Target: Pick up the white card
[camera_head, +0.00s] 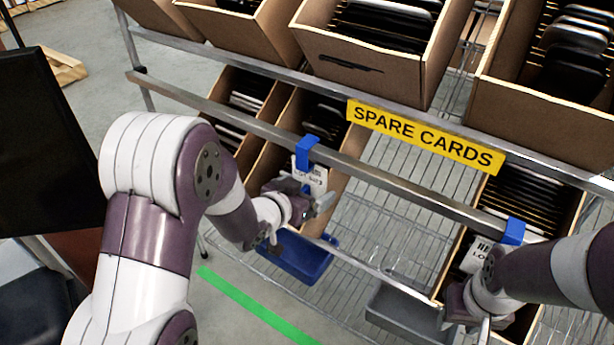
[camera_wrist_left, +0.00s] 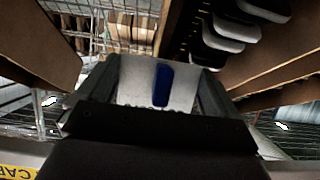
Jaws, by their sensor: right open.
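A white card (camera_head: 312,178) with printed lot text hangs below a blue clip (camera_head: 307,150) on the front rail of the lower shelf. My left gripper (camera_head: 303,203) is at its lower end, and its fingers partly hide it. In the left wrist view, a pale panel with a blue patch (camera_wrist_left: 161,84) shows between the dark fingers of the left gripper (camera_wrist_left: 158,98); I cannot tell whether they press on it. A second white card (camera_head: 476,254) hangs at the right below another blue clip (camera_head: 514,231). My right gripper (camera_head: 482,322) is open below it, partly hidden by its arm.
A yellow SPARE CARDS sign (camera_head: 424,135) is on the rail between the cards. Tilted cartons with dark items, such as this upper one (camera_head: 432,75), fill the shelves. A blue bin (camera_head: 298,258) and a grey bin (camera_head: 404,316) hang low. Wire mesh fills the middle.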

